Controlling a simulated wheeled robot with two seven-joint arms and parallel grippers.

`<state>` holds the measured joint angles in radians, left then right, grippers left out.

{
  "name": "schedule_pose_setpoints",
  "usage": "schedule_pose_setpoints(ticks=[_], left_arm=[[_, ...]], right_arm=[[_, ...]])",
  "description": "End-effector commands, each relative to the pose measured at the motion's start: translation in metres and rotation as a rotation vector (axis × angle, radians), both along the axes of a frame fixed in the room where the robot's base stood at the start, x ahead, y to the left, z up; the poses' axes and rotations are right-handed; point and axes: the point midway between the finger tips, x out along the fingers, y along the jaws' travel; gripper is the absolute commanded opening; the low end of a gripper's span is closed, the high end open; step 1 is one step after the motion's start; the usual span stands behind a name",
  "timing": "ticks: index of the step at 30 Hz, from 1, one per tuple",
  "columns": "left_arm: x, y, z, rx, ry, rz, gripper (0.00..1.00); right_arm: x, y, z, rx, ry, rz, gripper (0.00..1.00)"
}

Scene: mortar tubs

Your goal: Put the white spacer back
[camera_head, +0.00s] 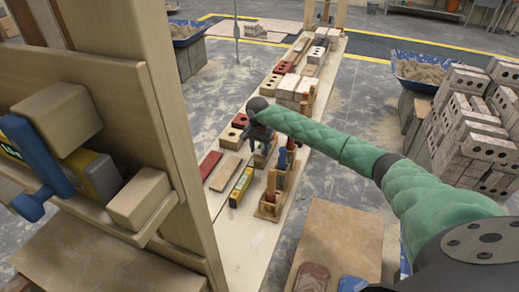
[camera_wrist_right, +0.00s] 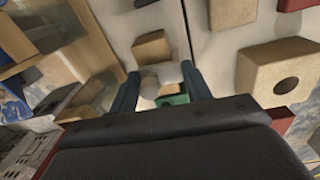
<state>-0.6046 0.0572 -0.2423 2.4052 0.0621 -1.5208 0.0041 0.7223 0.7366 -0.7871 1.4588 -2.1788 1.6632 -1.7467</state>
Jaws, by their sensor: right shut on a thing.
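My right gripper (camera_head: 258,132) hangs over the long board (camera_head: 240,240) in the head view, its arm in a green sleeve coming from the right. In the right wrist view the gripper (camera_wrist_right: 160,88) has its two dark fingers on either side of a small whitish piece, which looks like the white spacer (camera_wrist_right: 162,74). Its outline is partly hidden and blurred. A green piece (camera_wrist_right: 173,100) shows just under it, and a tan wooden block (camera_wrist_right: 151,47) lies beyond. In the head view the gripper hides the spacer. My left gripper is not in view.
A small wooden holder (camera_head: 268,211) with upright tools stands near the gripper, beside a yellow level (camera_head: 241,187). Bricks line the board behind. A tall wooden shelf (camera_head: 165,120) blocks the left. Stacked bricks (camera_head: 470,135) and a blue mortar tub (camera_head: 420,72) stand right.

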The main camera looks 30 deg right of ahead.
Motion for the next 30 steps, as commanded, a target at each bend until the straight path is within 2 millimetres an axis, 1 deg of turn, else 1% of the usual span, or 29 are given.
schedule_pose_setpoints(ticks=[30], left_arm=[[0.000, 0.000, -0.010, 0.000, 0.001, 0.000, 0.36]], right_arm=[[-0.002, -0.002, -0.013, -0.003, 0.006, -0.001, 0.03]])
